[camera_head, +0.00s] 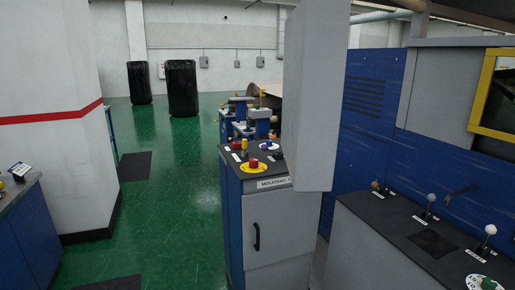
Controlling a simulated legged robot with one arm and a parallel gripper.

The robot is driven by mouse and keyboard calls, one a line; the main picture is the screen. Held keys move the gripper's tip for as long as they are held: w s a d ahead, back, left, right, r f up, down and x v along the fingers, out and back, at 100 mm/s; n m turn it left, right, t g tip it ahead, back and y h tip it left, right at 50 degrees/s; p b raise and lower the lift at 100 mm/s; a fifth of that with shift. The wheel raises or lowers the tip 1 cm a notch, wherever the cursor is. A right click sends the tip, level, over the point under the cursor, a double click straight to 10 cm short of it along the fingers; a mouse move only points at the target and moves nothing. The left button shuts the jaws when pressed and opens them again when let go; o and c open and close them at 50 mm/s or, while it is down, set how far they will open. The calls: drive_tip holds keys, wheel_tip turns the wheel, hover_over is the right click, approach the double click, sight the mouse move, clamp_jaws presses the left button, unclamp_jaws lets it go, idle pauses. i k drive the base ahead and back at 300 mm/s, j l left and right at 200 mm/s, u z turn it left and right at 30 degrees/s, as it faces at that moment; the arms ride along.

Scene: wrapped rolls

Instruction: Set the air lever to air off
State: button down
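Several levers stand on the dark-topped right console (425,240). One lever with a white ball knob (490,230) is near the right edge, and another ball-knob lever (430,199) is further back. A smaller knob (376,186) is at the console's far left end. White labels lie beside them, too small to read, so I cannot tell which is the air lever or how it is set. My gripper is not in view.
A control cabinet with a red button (253,163) stands at centre. A tall grey panel (318,95) rises beside it. Two black wrapped rolls (182,88) stand on the green floor (180,190). A white pillar (60,120) is at left. The floor between is mostly clear.

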sight(265, 147)
drive_tip(key=i+j, duration=0.5)
drive_tip(key=i, duration=0.2)
drive_tip(key=i+j+z, duration=0.1)
drive_tip(key=i+j, duration=0.4)
drive_tip(key=i, duration=0.2)
drive_tip(key=i+j, duration=0.55)
drive_tip(key=i, duration=0.15)
drive_tip(key=z, duration=0.05)
